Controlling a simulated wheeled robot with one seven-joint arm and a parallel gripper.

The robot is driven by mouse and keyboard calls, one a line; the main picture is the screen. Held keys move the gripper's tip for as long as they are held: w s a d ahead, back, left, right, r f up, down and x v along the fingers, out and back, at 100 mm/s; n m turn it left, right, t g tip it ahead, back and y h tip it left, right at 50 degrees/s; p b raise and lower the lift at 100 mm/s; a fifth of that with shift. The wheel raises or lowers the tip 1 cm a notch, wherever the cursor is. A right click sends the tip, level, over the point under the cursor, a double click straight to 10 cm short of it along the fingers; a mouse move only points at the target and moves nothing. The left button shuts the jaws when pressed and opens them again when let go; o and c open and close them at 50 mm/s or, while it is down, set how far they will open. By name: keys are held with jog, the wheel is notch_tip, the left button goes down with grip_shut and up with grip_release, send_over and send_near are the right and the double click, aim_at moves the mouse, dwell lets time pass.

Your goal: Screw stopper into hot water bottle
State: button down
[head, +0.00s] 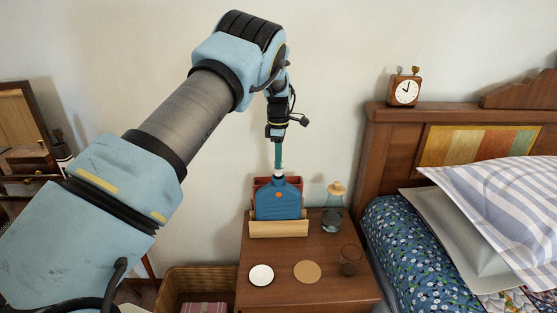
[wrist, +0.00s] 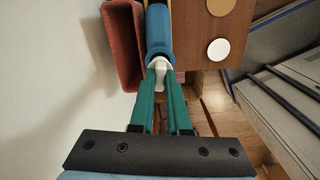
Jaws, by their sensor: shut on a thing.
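The blue hot water bottle (head: 278,204) stands upright in a light wooden holder (head: 262,231) at the back of the nightstand; an orange dot shows on its front. In the wrist view the bottle's blue side (wrist: 159,35) lies just beyond my fingertips. My gripper (head: 278,166) points straight down over the bottle's neck. Its green fingers are shut on the white stopper (wrist: 162,71), which sits at the mouth of the bottle. I cannot tell how deep the stopper is in the neck.
A dark red thing (wrist: 122,45) stands behind the bottle. On the nightstand (head: 310,295) are a carafe with a wooden top (head: 333,212), a glass (head: 349,262), a white disc (head: 261,275) and a tan coaster (head: 307,272). The bed's headboard (head: 385,140) rises at right.

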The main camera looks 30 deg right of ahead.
jog(key=shift+f+b, duration=0.55)
jog(key=shift+f, duration=0.9)
dwell(1.5)
jog(key=shift+r+p, duration=0.35)
jog(key=shift+r, duration=0.15)
dwell(0.5)
jog(key=shift+f, duration=0.5)
dwell(1.0)
jog(key=c, duration=1.4)
grip_release()
jog(key=shift+c, duration=0.2)
grip_shut()
jog(key=m, duration=0.4)
jog(key=shift+b, duration=0.35)
jog(key=m, duration=0.5)
